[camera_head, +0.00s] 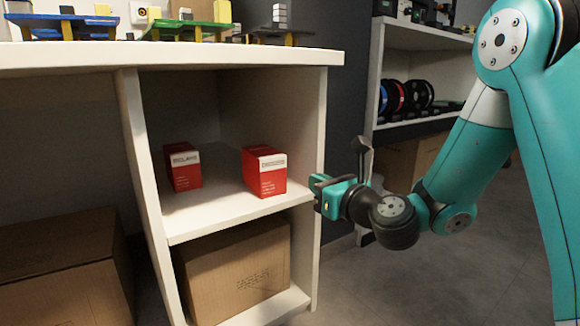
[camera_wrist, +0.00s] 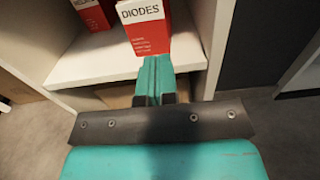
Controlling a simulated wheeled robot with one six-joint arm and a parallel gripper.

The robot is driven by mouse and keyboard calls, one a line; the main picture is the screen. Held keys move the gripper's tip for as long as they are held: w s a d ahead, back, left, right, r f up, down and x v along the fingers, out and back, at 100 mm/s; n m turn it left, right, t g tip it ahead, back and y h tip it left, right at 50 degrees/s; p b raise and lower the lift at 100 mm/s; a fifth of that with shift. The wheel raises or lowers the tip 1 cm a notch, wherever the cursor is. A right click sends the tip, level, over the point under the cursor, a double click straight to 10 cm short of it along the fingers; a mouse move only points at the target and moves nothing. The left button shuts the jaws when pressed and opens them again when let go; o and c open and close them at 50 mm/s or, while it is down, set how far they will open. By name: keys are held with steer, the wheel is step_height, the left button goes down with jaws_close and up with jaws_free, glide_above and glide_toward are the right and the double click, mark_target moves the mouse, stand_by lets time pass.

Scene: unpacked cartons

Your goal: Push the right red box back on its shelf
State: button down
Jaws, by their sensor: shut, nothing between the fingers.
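The right red box (camera_head: 265,175) has a white label top and stands upright near the front edge of the middle shelf (camera_head: 212,212). In the wrist view this box (camera_wrist: 147,38) reads "DIODES" and lies just beyond my fingertips. A second red box (camera_head: 183,167) stands farther left and a little deeper on the same shelf; its lower part shows in the wrist view (camera_wrist: 95,14). My gripper (camera_head: 318,190) is shut and empty, outside the shelf at its right front edge. In the wrist view its fingers (camera_wrist: 155,80) point at the right box; whether they touch it I cannot tell.
A white side wall (camera_head: 314,130) closes the compartment on the right. Gadgets stand on the white top (camera_head: 180,54). Another shelf with spools (camera_head: 405,97) is behind my arm. The shelf behind the red boxes looks clear.

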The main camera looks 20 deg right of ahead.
mark_target(284, 166)
steer(key=p+x, duration=0.2)
steer(key=x, duration=0.1)
steer(key=p+x, duration=0.2)
steer(key=x, duration=0.1)
steer(key=p+x, duration=0.3)
steer(key=shift+a+r, duration=0.1)
steer(key=shift+r, duration=0.15)
steer(key=shift+w+a+f, duration=0.15)
steer(key=shift+w+f, duration=0.1)
steer(key=shift+w, duration=0.3)
steer(key=shift+p, duration=0.3)
